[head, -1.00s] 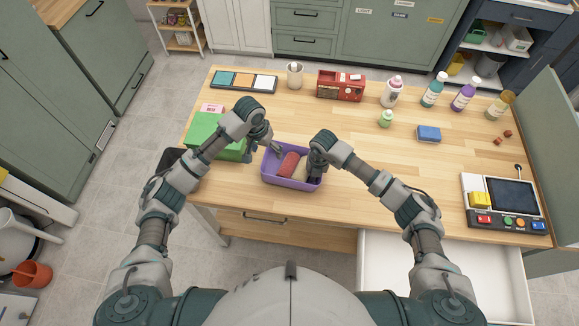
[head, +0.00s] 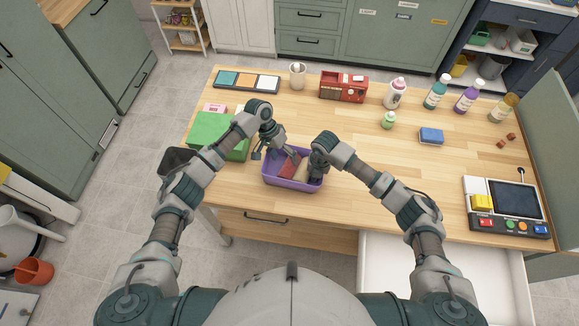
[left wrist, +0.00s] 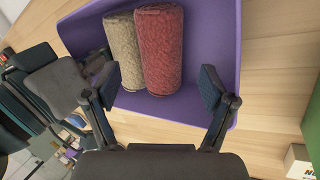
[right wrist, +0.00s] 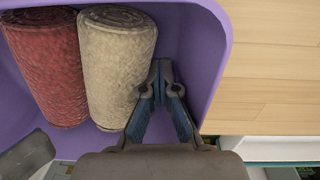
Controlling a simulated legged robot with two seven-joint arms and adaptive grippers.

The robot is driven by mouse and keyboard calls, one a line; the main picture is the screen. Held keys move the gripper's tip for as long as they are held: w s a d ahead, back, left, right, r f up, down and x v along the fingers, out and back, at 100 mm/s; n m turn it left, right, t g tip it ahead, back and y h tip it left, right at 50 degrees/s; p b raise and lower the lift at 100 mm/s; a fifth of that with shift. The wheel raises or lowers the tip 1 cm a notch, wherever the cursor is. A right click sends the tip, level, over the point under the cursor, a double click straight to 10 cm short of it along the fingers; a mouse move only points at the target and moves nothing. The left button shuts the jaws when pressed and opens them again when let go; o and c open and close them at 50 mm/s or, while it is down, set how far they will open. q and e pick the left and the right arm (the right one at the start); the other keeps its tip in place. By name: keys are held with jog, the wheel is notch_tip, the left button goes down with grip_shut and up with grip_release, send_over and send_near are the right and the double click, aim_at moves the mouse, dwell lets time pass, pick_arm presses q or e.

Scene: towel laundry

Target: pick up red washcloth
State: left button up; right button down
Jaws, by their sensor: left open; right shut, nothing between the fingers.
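The red washcloth (head: 287,166) is a rolled cloth lying in the purple bin (head: 285,186) on the table. It also shows in the left wrist view (left wrist: 160,50) and the right wrist view (right wrist: 48,75). A beige rolled washcloth (right wrist: 115,65) lies right beside it. My left gripper (left wrist: 160,95) is open above the bin, its fingers spread toward the rolls, holding nothing. In the head view my left gripper (head: 275,155) is at the bin's back left. My right gripper (right wrist: 163,75) is shut and empty inside the bin, beside the beige roll.
A green box (head: 215,138) stands left of the bin. A red radio-like box (head: 343,87), several bottles (head: 437,92) and a blue sponge (head: 431,136) are farther back and right. A control panel (head: 507,205) sits at the right. The table's middle right is clear.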

aim_at(287, 164)
pick_arm(q)
jog(key=shift+x, duration=1.55)
pick_arm(e)
jog(key=shift+s+d+f, duration=0.15)
jog(key=shift+f, duration=0.1)
pick_arm(q)
jog(key=shift+a, duration=0.1)
jog(key=c, duration=1.3)
pick_arm(e)
jog(key=shift+r, duration=0.1)
pick_arm(q)
notch_tip(287, 164, up, 10)
jog(key=shift+r, duration=0.1)
pick_arm(e)
jog(key=c, duration=1.2)
grip_release()
jog(key=shift+c, duration=0.2)
